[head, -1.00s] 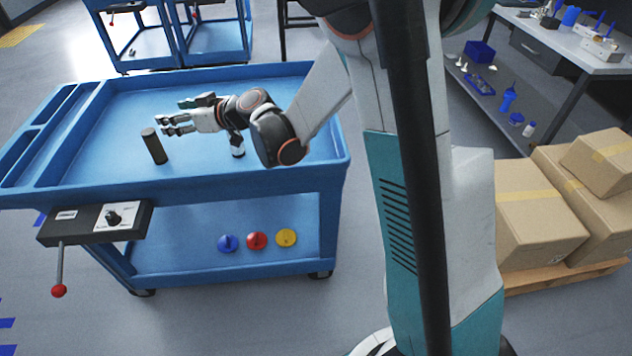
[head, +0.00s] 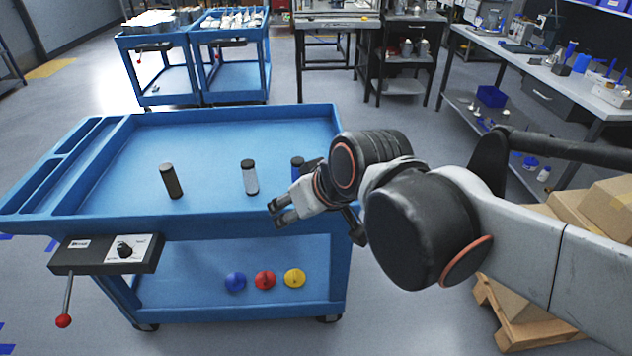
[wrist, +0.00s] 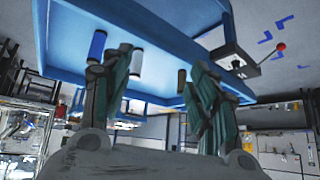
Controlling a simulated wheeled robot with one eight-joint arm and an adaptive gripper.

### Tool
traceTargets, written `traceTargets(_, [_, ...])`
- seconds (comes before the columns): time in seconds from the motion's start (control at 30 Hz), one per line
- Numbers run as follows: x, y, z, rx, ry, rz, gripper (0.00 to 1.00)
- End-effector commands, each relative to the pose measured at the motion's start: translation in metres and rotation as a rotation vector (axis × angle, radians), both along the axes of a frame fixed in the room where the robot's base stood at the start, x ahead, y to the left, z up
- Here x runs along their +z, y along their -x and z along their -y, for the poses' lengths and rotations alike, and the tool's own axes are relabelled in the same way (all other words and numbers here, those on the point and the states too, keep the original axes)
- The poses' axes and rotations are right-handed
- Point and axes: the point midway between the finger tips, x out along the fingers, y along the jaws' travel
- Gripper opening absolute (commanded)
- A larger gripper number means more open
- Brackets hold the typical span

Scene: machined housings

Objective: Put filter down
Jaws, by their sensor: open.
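Three upright cylindrical filters stand on the blue cart's top tray (head: 225,128). The dark brown-black filter (head: 171,181) is at the left, the pale grey one with black ends (head: 250,177) is in the middle, and the blue one with a dark cap (head: 297,167) is at the right, partly hidden by my gripper. My gripper (head: 277,214) is open and empty, near the tray's front edge, apart from the dark filter. In the wrist view my open fingers (wrist: 160,58) frame the grey filter (wrist: 136,62); the blue (wrist: 97,45) and dark (wrist: 181,80) filters also show.
A control box (head: 108,252) with a red-knobbed lever is on the cart's front. Cardboard boxes (head: 600,215) on a pallet stand at right. Much of the tray's left and back is clear.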

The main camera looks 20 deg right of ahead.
Motion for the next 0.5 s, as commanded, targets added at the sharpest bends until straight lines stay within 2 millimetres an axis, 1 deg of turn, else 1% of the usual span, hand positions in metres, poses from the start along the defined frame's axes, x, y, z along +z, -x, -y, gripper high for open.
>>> traceTargets(0.03, [-0.004,0.015,0.008,-0.03,0.015,-0.012,0.54])
traceTargets(0.1, [-0.009,0.031,0.019,-0.071,0.036,-0.026,0.54])
traceTargets(0.2, [-0.014,0.047,0.029,-0.115,0.056,-0.038,0.54])
traceTargets(0.33, [-0.017,0.056,0.037,-0.144,0.069,-0.046,0.54])
traceTargets(0.5, [-0.017,0.058,0.038,-0.149,0.071,-0.047,0.54])
